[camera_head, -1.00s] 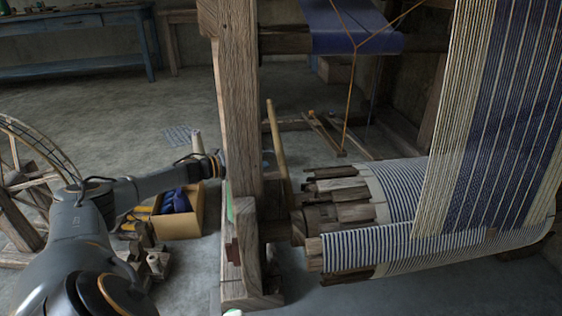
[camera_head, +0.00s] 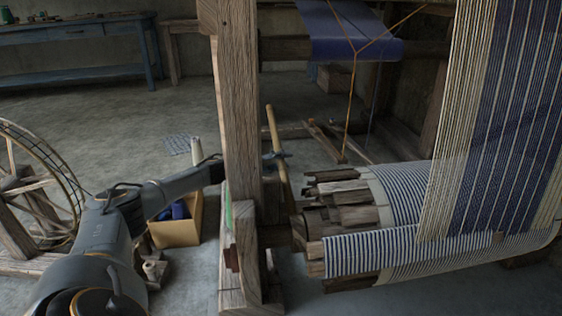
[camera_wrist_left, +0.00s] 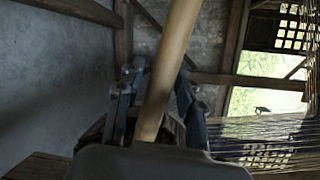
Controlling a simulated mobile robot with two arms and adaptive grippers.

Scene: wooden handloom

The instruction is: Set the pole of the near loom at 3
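The pole (camera_head: 279,158) is a light wooden stick beside the loom's thick upright post, leaning slightly. Its lower end is by the end of the slatted roller (camera_head: 345,200). My left arm passes behind the post, and my left gripper (camera_head: 277,156) shows at the pole's upper half. In the left wrist view the pole (camera_wrist_left: 172,60) runs between the two fingers of the gripper (camera_wrist_left: 155,105). The fingers stand apart with gaps beside the pole, so the gripper looks open around it. No number marks are readable. My right gripper is out of view.
The loom's upright post (camera_head: 240,130) stands close to my left forearm. Striped cloth (camera_head: 440,185) and warp threads (camera_head: 500,120) fill the right. A cardboard box (camera_head: 176,228) and a spinning wheel (camera_head: 45,185) are at the left. A blue table (camera_head: 80,50) stands at the back.

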